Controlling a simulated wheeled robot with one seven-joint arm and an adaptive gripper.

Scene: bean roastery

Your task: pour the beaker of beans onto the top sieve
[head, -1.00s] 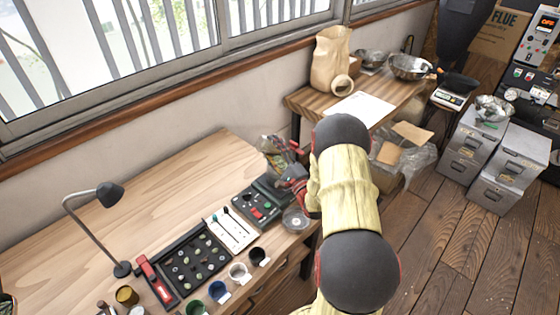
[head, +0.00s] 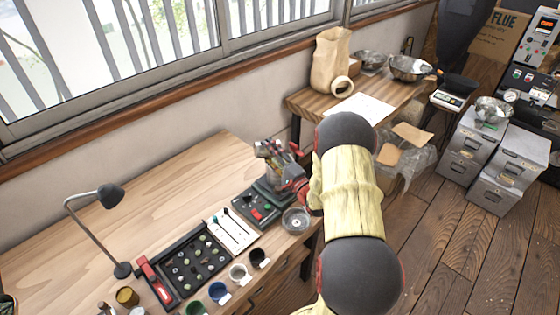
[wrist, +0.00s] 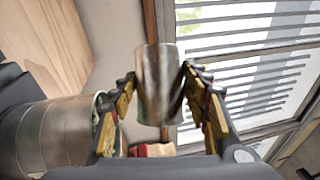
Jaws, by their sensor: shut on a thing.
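In the wrist view my gripper (wrist: 158,75) is shut on the beaker (wrist: 158,98), a shiny grey cylinder between its two fingers. The beaker lies across the upright line of the room, so it is tipped well over. Its mouth and any beans in it cannot be made out. The sieve stack (wrist: 45,138), a wide ribbed metal cylinder, is close by at lower left. Some greenish stuff shows at its top rim, partly behind a finger. In the head view my gripper (head: 286,170) is over the desk's right end; my arm hides part of this spot.
A black control box (head: 257,207) stands on the desk beside a small steel bowl (head: 296,220). A bean sample tray (head: 195,268), several small cups and a lamp (head: 110,195) stand to the left. The back of the desk (head: 160,190) is clear.

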